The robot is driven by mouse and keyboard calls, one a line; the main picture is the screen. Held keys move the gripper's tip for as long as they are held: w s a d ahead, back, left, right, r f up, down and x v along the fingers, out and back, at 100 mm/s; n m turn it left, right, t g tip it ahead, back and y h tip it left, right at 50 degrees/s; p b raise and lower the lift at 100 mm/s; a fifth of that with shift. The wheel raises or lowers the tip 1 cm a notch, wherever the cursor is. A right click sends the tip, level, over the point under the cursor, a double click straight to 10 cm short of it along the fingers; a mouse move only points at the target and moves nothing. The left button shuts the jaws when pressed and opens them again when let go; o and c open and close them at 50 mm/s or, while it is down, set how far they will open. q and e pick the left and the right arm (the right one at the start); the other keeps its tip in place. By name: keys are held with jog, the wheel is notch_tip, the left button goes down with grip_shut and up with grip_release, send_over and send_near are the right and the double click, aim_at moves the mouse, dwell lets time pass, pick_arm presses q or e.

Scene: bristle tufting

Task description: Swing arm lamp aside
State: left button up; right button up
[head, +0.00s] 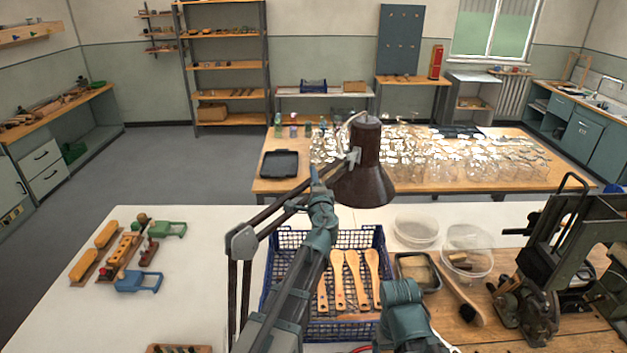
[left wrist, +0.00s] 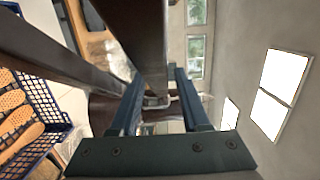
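The arm lamp has a dark brown shade (head: 366,170) hanging over the back edge of the white bench. Its jointed arm (head: 272,212) runs from the lower left up to the shade, with a grey elbow joint (head: 241,241). My left gripper (head: 316,178) is raised just left of the shade, by the upper lamp arm. In the left wrist view its two fingers (left wrist: 158,82) stand apart, with dark lamp bars and a small metal bracket (left wrist: 156,102) showing between or behind them. I cannot tell whether they touch. My right gripper is not visible; only part of its arm shows.
A blue crate (head: 268,290) with several wooden brush backs stands below the lamp. Clear bowls (head: 416,230) and a dark machine (head: 545,270) are to the right. Brushes and small coloured fixtures (head: 138,281) lie at left. Bare white bench lies between them and the crate.

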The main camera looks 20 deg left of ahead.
pick_arm(q)
grip_shut()
dwell(1.2)
